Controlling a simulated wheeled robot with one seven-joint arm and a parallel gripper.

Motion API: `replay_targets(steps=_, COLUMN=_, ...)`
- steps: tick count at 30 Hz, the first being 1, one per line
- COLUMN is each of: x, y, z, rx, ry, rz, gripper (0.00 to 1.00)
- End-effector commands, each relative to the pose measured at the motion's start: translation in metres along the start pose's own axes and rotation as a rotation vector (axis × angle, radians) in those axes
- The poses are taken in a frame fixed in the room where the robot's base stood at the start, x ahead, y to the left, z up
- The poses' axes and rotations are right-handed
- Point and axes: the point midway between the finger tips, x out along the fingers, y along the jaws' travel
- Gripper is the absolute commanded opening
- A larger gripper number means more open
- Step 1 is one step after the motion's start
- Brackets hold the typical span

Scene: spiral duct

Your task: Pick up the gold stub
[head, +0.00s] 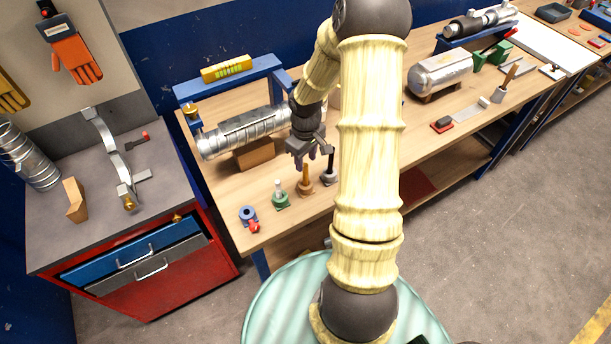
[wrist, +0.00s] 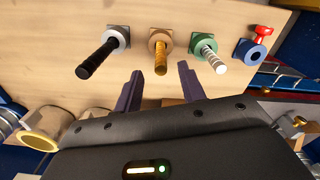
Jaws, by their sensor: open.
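The gold stub (head: 305,187) is a brownish-gold upright post on a flanged base, on the wooden bench near its front edge. In the wrist view the gold stub (wrist: 159,43) appears just beyond the fingertips, lined up with the gap between them. My gripper (head: 315,162) is above the bench, close to the stub, with its dark purple fingers pointing down. In the wrist view my gripper (wrist: 160,73) has its fingers apart, with nothing between them. I cannot tell the exact height of the fingertips over the post.
A grey-based stub with a black post (wrist: 105,52) and a green stub with a white post (wrist: 206,50) flank the gold one closely. A blue ring with a red part (head: 249,217) sits at the bench corner. A silver spiral duct (head: 240,132) lies behind on a wooden block.

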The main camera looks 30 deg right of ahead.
Motion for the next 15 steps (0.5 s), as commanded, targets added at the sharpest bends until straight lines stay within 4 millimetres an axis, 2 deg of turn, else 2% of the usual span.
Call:
replay_targets(steps=10, x=0.002, y=0.0, z=0.0, rx=0.001, ry=-0.001, rz=0.0, gripper=0.4)
replay_targets(steps=15, x=0.017, y=-0.001, z=0.0, rx=-0.001, ry=-0.004, rz=-0.003, gripper=0.4)
